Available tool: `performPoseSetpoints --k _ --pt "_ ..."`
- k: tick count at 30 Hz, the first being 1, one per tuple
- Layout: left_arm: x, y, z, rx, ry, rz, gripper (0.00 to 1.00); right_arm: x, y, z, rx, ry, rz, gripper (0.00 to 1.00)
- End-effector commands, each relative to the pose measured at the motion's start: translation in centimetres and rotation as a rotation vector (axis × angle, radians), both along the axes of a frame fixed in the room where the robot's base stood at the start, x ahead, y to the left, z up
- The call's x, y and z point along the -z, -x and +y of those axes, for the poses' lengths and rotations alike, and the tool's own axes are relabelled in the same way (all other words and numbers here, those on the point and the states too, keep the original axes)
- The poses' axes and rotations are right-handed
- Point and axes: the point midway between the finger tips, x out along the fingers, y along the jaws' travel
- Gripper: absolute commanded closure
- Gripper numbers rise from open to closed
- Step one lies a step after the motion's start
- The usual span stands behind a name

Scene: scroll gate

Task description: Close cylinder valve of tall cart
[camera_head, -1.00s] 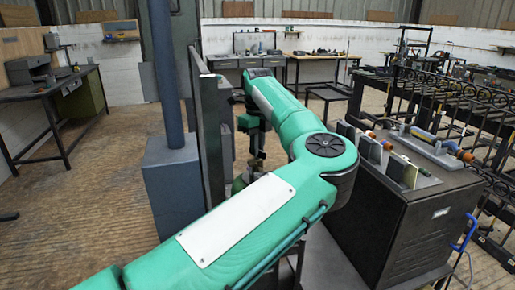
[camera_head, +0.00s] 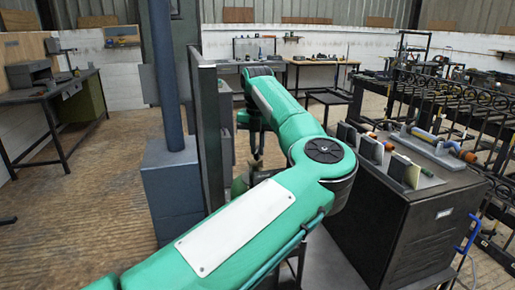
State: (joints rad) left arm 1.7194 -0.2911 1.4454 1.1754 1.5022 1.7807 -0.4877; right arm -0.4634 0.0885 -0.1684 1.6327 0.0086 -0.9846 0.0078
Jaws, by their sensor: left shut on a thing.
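My green left arm reaches across the middle of the view, and its wrist bends down beside a tall dark panel (camera_head: 206,125). My left gripper (camera_head: 257,152) points down at the end of it, small and partly hidden by the arm. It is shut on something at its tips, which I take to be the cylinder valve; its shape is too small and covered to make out. The tall cart and its cylinder are mostly hidden behind my forearm, and I cannot tell their outlines. My right gripper is not in view.
A blue-grey post (camera_head: 167,80) on a square block (camera_head: 172,195) stands left of the panel. A black cabinet (camera_head: 410,230) with plates and tools on top stands close on the right. A workbench (camera_head: 55,100) is at the far left.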

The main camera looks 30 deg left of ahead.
Motion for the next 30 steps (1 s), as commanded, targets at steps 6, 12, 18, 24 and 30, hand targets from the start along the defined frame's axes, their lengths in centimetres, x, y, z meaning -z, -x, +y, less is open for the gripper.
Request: performPoseSetpoints --k 6,12,18,24,30 --pt "0.0 0.0 0.0 0.206 -0.002 -0.002 1.00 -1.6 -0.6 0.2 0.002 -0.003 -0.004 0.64" --pt "0.0 0.0 0.0 0.396 -0.002 -0.003 1.00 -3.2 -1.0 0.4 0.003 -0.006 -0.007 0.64" --pt "0.0 0.0 0.0 0.585 -0.002 -0.004 1.00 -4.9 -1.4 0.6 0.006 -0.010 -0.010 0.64" --pt "0.0 0.0 0.1 0.770 -0.003 -0.003 1.00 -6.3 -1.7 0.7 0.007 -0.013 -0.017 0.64" --pt "0.0 -0.1 0.0 0.928 -0.003 -0.003 1.00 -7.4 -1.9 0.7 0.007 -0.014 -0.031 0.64"
